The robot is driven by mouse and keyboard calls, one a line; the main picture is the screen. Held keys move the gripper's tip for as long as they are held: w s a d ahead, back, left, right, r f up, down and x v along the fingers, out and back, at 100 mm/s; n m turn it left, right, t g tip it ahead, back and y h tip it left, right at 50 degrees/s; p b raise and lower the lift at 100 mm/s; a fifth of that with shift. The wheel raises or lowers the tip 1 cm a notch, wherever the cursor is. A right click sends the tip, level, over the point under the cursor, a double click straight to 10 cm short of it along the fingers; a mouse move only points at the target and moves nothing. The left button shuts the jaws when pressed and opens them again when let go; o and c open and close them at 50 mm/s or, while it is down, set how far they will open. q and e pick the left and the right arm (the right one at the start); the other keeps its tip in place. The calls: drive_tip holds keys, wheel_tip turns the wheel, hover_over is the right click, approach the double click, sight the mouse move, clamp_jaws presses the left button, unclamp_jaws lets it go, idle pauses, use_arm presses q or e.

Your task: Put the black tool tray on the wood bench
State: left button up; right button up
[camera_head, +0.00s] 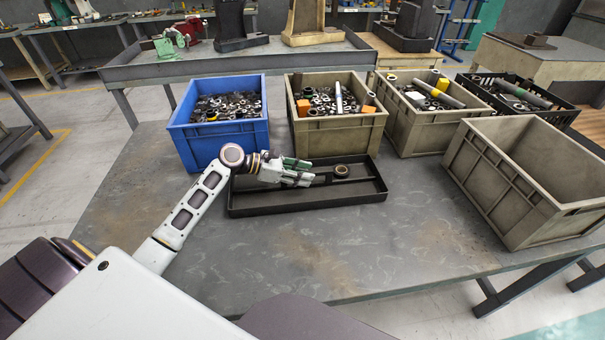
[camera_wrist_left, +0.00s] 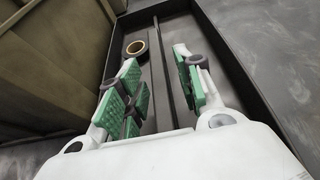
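The black tool tray (camera_head: 310,204) is a long, shallow tray lying flat on the grey metal table, in front of the bins. A thin divider (camera_wrist_left: 161,55) runs along its length, and a brown ring-shaped part (camera_head: 342,171) lies inside toward the right end. My left gripper (camera_head: 304,173) is low over the left half of the tray. In the left wrist view its green-padded fingers (camera_wrist_left: 160,92) are apart, with the divider showing between them; I cannot tell if they touch it. A wood-topped bench (camera_head: 400,52) stands behind. My right gripper is out of view.
A blue bin (camera_head: 222,135) and a tan bin (camera_head: 340,130) full of metal parts stand close behind the tray. Another tan bin (camera_head: 425,132) and an empty one (camera_head: 505,190) stand to the right. The table front (camera_head: 200,270) is clear. A dark press (camera_head: 408,25) occupies the wood-topped bench.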

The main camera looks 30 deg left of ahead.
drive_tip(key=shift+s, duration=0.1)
use_arm(q)
drive_tip(key=shift+s+a+r, duration=0.25)
drive_tip(key=shift+a, duration=0.2)
drive_tip(key=v, duration=0.9)
drive_tip(key=shift+s+a+r, duration=0.1)
drive_tip(key=shift+s+a, duration=0.05)
drive_tip(key=shift+s, duration=0.05)
drive_tip(key=shift+s+a+r, duration=0.25)
drive_tip(key=shift+s+a, duration=0.05)
drive_tip(key=shift+a, duration=0.25)
drive_tip(key=shift+o, duration=0.5)
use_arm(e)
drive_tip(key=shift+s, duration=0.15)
use_arm(q)
drive_tip(key=shift+r, duration=0.15)
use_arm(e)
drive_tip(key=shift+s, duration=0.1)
